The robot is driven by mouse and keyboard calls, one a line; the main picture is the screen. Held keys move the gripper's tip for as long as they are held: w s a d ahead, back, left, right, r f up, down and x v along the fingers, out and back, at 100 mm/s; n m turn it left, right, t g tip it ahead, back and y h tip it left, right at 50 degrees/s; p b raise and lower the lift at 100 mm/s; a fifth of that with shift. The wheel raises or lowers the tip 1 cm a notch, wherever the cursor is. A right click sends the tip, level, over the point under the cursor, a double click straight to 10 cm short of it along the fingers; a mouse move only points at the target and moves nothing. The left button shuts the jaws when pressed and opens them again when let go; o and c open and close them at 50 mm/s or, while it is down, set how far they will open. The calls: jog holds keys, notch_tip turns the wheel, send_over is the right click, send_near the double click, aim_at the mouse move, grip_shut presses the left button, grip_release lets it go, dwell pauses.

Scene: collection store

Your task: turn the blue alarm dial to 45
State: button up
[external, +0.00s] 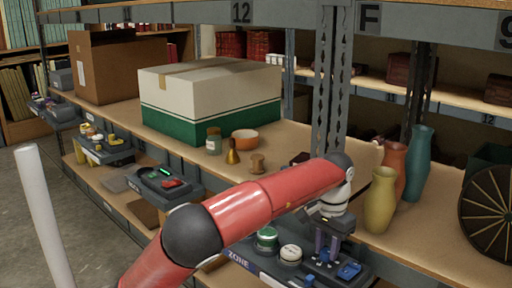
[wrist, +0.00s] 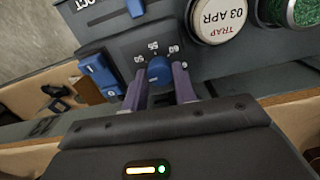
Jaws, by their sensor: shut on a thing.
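The blue alarm dial (wrist: 159,69) is a round knob on a dark panel (wrist: 120,45) in the wrist view.
Blue switches (wrist: 98,73) sit left of the dial. A round TRAP 03 APR tag (wrist: 217,18) and a green jar (wrist: 295,10) are at its right. A yellow vase (external: 381,200) stands right of my arm, near a steel post (external: 331,80).

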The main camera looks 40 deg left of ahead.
aim_at(327, 251)
dwell(0.3)
jog(key=o, duration=1)
jog(key=shift+r, duration=0.1)
notch_tip(327, 251, up, 8)
jog(key=shift+f+p, duration=0.15)
jog(key=shift+p, duration=0.4)
